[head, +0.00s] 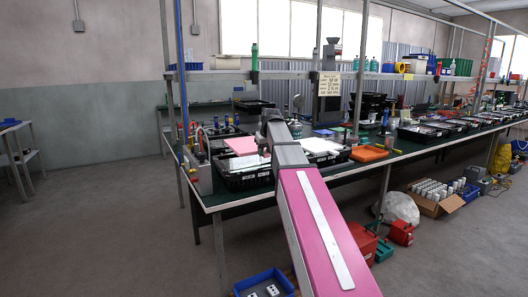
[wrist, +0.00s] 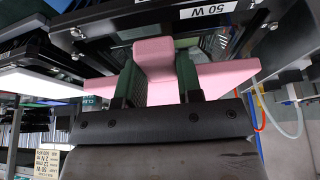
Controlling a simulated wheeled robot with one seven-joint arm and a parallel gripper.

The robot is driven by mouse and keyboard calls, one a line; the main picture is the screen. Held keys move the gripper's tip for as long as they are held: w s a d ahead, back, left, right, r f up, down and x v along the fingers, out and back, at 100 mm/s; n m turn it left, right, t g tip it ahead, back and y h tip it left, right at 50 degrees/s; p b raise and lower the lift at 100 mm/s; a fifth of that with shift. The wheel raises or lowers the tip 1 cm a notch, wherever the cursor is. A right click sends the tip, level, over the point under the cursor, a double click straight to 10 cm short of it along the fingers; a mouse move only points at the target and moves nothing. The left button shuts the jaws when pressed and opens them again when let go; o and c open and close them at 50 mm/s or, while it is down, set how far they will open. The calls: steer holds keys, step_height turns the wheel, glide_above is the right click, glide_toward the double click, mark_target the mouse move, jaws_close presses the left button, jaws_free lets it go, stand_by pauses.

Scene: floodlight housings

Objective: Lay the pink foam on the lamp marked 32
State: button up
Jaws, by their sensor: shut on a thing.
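My gripper (wrist: 158,72) is shut on the raised middle block of the pink foam (wrist: 220,76) in the wrist view. The foam's flat sheet spreads out to both sides of the fingers. A black lamp housing (wrist: 165,18) with a "50 W" label and metal screws lies close by the foam. I cannot tell whether they touch. No mark 32 is readable. In the head view the pink foam (head: 240,146) shows just left of my arm, over a black housing (head: 246,178) on the bench. My arm hides the gripper there.
Bench posts and a shelf (head: 290,75) stand around. Bottles and coloured tubes are at the left. Boxes and red cases (head: 401,233) are on the floor.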

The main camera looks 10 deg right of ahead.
mark_target(264, 170)
steer(key=shift+f, duration=3.35)
steer(key=o, duration=1)
steer(key=v, duration=1)
steer(key=shift+s+r, duration=0.1)
steer(key=shift+r, duration=0.15)
steer(key=shift+s+f, duration=0.15)
steer(key=s+a+f+m+g, duration=0.1)
steer(key=s+f, duration=0.3)
steer(key=f, duration=0.7)
steer(key=s+a+f+g, duration=0.1)
steer(key=s+f, duration=0.4)
steer(key=f, duration=0.7)
steer(key=s+f+m+g+h, duration=0.1)
steer(key=s+f+g, duration=0.1)
steer(key=s+f, duration=1.4)
step_height(264, 170, down, 3)
steer(key=shift+a+r+m, duration=0.2)
steer(key=shift+a+m, duration=0.2)
steer(key=shift+a, duration=0.05)
